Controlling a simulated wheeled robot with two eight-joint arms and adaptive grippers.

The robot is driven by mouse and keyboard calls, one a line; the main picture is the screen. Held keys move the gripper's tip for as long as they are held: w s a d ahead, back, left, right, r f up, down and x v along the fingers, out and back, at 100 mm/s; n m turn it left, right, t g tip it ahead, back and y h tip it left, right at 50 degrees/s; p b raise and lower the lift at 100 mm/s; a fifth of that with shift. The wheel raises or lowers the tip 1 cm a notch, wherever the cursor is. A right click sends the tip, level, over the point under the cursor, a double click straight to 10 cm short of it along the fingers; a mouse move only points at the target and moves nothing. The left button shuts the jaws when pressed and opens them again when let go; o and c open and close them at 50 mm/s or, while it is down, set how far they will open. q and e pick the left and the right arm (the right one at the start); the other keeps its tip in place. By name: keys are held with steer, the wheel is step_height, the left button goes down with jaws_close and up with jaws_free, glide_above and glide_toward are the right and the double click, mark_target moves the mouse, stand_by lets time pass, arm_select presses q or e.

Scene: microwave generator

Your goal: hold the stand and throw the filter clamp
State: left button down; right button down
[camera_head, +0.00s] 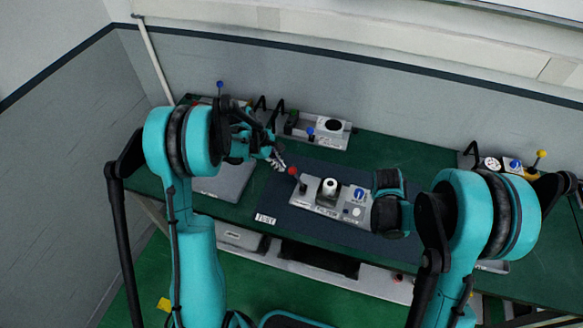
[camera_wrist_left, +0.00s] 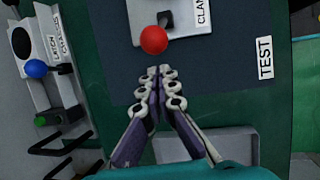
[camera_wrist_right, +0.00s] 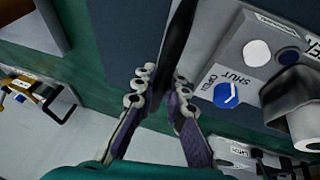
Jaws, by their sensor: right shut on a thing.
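The filter clamp unit is a grey stand (camera_head: 317,206) in the middle of the table, with a pale cylinder (camera_head: 329,186), a blue knob (camera_head: 359,193) and a red ball lever (camera_head: 292,171) at its left end. My left gripper (camera_head: 280,163) is beside the red ball. In the left wrist view its fingertips (camera_wrist_left: 159,72) are nearly together and empty, just short of the red ball (camera_wrist_left: 153,40). In the right wrist view my right gripper (camera_wrist_right: 163,76) is shut on a dark bar (camera_wrist_right: 180,35) beside the stand's right end. Where the bar joins is hidden. My arm hides this gripper's fingers in the head view.
A grey panel with a blue-ball lever (camera_head: 310,131) stands at the back left. Another panel with a yellow-ball lever (camera_head: 541,154) stands at the back right. A grey plate (camera_head: 222,184) lies on the left. A dark mat (camera_head: 270,205) with a TEST label lies under the stand.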

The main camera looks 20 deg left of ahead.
arm_select(q)
steer(key=shift+x, duration=0.8)
stand_by(0.9)
steer(key=shift+s+d, duration=0.1)
steer(key=shift+d, duration=0.55)
steer(key=shift+d, duration=0.15)
